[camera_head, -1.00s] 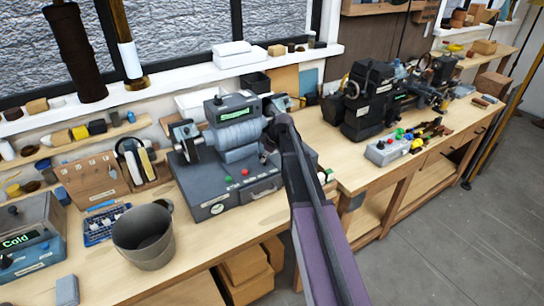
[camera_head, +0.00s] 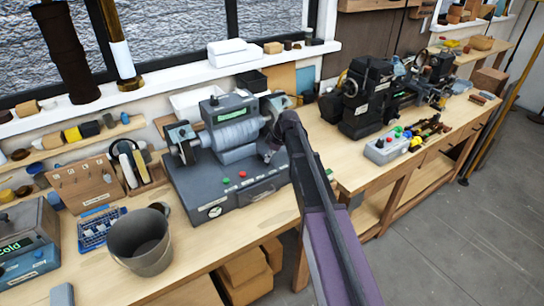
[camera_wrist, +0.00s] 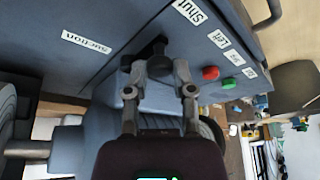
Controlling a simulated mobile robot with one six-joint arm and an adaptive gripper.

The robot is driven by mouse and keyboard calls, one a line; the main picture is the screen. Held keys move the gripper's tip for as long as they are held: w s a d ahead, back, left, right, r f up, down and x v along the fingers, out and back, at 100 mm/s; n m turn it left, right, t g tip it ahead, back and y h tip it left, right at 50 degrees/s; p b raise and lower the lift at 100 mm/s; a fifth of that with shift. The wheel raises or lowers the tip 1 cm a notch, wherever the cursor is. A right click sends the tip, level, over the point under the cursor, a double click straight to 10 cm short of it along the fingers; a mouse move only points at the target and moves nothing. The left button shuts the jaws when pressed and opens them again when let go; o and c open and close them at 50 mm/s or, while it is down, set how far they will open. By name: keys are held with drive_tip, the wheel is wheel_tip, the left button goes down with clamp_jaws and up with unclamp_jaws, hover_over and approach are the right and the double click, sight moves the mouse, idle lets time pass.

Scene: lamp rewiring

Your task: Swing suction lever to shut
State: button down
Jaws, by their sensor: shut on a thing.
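The suction lever (camera_wrist: 153,48) is a small dark handle on the grey-blue machine (camera_head: 232,190), seen close in the wrist view. My gripper (camera_wrist: 160,68) has its two fingers on either side of the lever and is shut on it. A "Suction" label (camera_wrist: 86,42) lies to the left of the lever, and a "Shut" label (camera_wrist: 188,12) lies up and to the right. In the head view my arm reaches the machine's right side and hides most of the lever area. The lever's exact angle is hard to tell.
A red button (camera_wrist: 210,73) and a green button (camera_wrist: 234,86) sit close to the right of my fingers. A grey bucket (camera_head: 139,246) stands on the bench (camera_head: 205,243) at the machine's front left. A black lathe (camera_head: 368,105) stands to the right.

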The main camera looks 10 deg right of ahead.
drive_tip(key=shift+a, duration=0.1)
drive_tip(key=shift+c, duration=2.3)
unclamp_jaws()
drive_tip(key=shift+w+a+f, duration=0.1)
drive_tip(key=shift+r, duration=0.2)
